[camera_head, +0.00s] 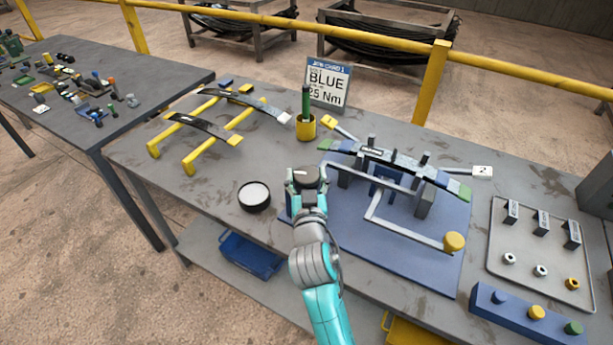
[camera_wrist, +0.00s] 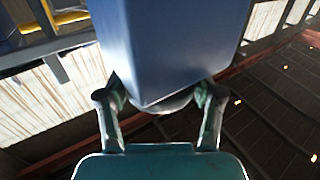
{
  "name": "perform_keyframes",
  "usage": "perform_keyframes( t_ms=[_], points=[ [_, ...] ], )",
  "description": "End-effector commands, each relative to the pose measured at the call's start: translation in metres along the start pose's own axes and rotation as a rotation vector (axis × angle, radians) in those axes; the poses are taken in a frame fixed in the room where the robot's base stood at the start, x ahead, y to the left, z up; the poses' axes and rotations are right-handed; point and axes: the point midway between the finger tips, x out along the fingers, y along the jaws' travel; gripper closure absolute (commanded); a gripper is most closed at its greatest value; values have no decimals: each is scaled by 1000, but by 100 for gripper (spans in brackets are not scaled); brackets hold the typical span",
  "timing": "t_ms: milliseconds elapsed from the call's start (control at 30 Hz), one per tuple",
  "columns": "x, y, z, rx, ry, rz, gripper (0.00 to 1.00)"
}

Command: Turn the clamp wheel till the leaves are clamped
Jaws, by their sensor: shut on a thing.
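The spring fixture stands on a blue base plate (camera_head: 400,255) on the bench. A stack of leaves (camera_head: 385,155) lies across its grey posts, with blue and green ends. A crank bar with a yellow knob (camera_head: 454,242) reaches out to the front right. My gripper (camera_head: 308,185) is at the fixture's left end. In the wrist view, my gripper's fingers (camera_wrist: 160,95) stand either side of a rounded grey rim (camera_wrist: 172,106), which seems to be the clamp wheel, and are shut on it. A blue block (camera_wrist: 170,45) fills the view just beyond and hides most of the wheel.
A round dark dish (camera_head: 254,197) sits left of my gripper. A yellow cup (camera_head: 305,128) with a green tool and a sign reading BLUE 25 Nm (camera_head: 328,84) stand behind.

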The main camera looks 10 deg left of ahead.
Motion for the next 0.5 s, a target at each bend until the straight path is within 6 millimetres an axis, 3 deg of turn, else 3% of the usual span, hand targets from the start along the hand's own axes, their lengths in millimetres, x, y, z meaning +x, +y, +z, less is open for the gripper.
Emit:
perform_keyframes(
  t_ms=[500],
  points=[
    [0,-3,-1,-1,1,213,69]
  ],
)
